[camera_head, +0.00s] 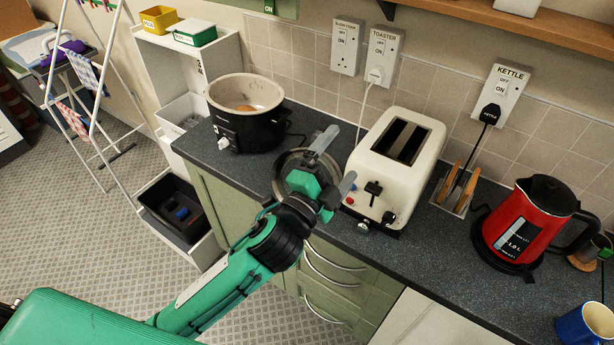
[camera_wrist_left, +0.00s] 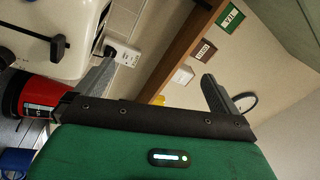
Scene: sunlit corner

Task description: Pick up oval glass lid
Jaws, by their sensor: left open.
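The oval glass lid (camera_head: 287,162) lies on the dark worktop between the slow cooker and the toaster. Its left rim shows; my left gripper and wrist cover much of the rest, including any knob. My left gripper (camera_head: 342,155) is over the lid's right side, its two grey fingers spread apart and pointing towards the toaster. I cannot tell whether it touches the lid. The left wrist view shows the fingers (camera_wrist_left: 155,88) apart with nothing clearly held between them. The lid is not clearly seen there. My right gripper is not in view.
The slow cooker (camera_head: 243,122) stands open left of the lid. The cream toaster (camera_head: 405,168) is close on the right of the gripper.

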